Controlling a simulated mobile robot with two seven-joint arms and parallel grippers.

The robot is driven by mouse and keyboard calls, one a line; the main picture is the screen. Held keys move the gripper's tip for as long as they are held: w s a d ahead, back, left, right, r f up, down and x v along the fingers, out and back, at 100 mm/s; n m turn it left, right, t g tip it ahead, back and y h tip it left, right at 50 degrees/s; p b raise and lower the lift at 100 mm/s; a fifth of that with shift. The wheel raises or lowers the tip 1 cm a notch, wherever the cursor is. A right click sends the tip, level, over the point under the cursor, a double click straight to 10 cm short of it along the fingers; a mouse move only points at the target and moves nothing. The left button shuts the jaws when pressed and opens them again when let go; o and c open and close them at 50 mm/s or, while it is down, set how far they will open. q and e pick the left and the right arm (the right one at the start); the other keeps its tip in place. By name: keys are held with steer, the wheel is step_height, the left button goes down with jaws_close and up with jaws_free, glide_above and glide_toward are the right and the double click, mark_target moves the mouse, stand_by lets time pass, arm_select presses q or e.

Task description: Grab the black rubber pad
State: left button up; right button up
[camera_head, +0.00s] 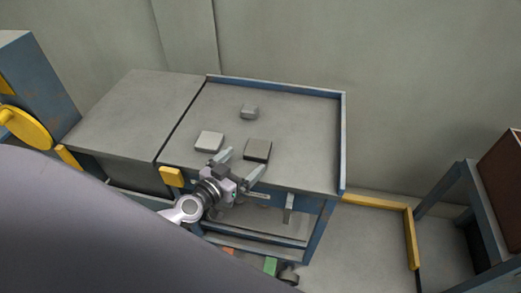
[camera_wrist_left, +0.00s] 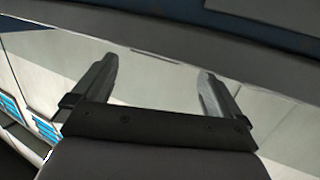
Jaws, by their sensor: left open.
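The black rubber pad (camera_head: 258,150) appears as a dark grey, flat square block lying near the front of the grey bench top (camera_head: 305,150) in the head view. My left gripper (camera_head: 246,161) is at the bench's front edge, just on the near side of the pad. Its two fingers are spread apart and point toward the pad, with nothing between them. The left wrist view also shows the open, empty fingers (camera_wrist_left: 156,68). I cannot make out the pad clearly there. My right gripper is not in view.
A light grey pad (camera_head: 209,141) lies left of the dark one, and a small grey block (camera_head: 249,112) lies farther back. The bench has a raised blue rim (camera_head: 280,87) at back and right. A lidded grey cabinet (camera_head: 130,115) adjoins at left. The bench's right side is clear.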

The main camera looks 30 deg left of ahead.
mark_target(251, 157)
arm_select(q)
steer(key=shift+b+x, duration=0.65)
steer(key=shift+x, duration=2.15)
steer(key=shift+f, duration=0.1)
steer(key=c, duration=0.8)
